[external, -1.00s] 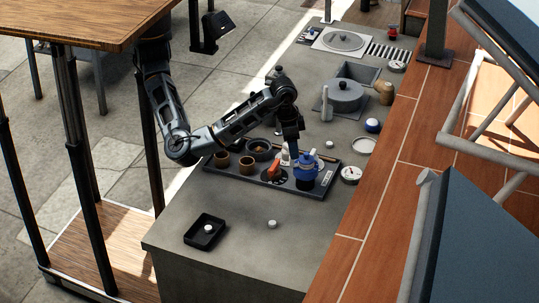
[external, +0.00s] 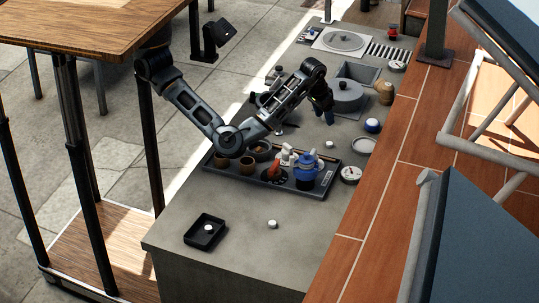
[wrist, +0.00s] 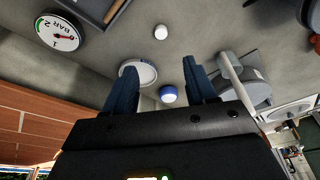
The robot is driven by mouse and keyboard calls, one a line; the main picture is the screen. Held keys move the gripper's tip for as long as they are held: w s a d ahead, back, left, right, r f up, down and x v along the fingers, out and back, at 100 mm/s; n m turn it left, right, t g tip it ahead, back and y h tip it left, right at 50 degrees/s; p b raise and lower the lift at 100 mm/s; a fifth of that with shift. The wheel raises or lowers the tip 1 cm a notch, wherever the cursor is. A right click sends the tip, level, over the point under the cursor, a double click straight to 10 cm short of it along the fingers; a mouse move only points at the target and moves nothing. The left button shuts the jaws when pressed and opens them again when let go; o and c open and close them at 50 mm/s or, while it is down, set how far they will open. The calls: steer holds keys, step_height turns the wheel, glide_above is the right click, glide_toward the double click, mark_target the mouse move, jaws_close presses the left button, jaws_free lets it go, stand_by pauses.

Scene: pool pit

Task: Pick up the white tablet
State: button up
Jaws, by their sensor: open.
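Several small white round pieces could be the white tablet; I cannot tell which one it is. One white piece (external: 329,144) lies on the grey counter behind the long dark tray, and it also shows beyond my fingertips in the wrist view (wrist: 160,32). Another white piece (external: 272,224) lies on the open front counter. A third white piece (external: 208,228) is in the small black tray (external: 192,238). My gripper (external: 328,118) is open and empty above the counter, near the lidded grey pot. Its two blue fingers are apart in the wrist view (wrist: 160,75).
The long dark tray (external: 232,171) holds brown cups, an orange-red item and a blue jug (external: 306,166). Near my gripper are the grey pot (external: 347,92), a blue-and-white jar (external: 373,125), a shallow dish (external: 363,146) and a gauge (external: 350,175). The front counter is mostly clear.

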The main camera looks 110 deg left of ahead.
glide_toward(329, 143)
steer(key=f, duration=0.1)
steer(key=x, duration=0.7)
steer(key=shift+w+f, duration=0.1)
steer(key=shift+w, duration=0.05)
jaws_close()
stand_by(0.4)
